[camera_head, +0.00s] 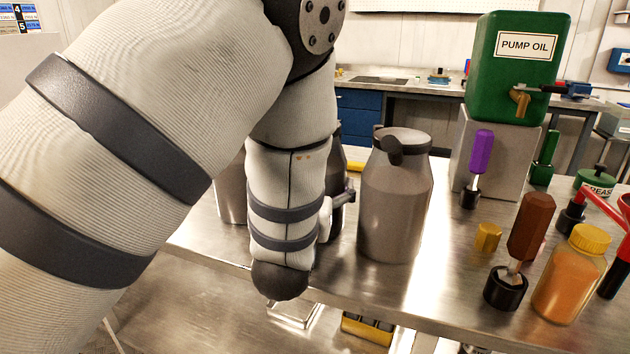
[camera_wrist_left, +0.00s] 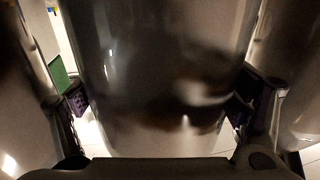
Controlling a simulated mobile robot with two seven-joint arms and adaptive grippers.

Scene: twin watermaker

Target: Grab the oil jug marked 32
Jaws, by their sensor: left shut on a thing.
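My left gripper (camera_wrist_left: 162,100) has one dark finger with a purple pad on each side of a shiny steel jug (camera_wrist_left: 150,60) in the left wrist view, and is shut on it. The jug fills the middle of that view; its top and base are out of frame. In the head view my left arm hides most of the gripper and of this jug. A lidded steel jug (camera_head: 395,205) stands upright to the right of my arm. Part of another steel jug (camera_head: 231,190) shows to the left. I see no number 32 on any jug. My right gripper is not in view.
The steel bench (camera_head: 450,275) carries a purple-handled tool (camera_head: 481,152), a brown-handled tool (camera_head: 530,225), a yellow-capped jar (camera_head: 568,280) and a green pump oil tank (camera_head: 515,75) on a grey block. In the wrist view, steel surfaces stand close on both sides of the gripper.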

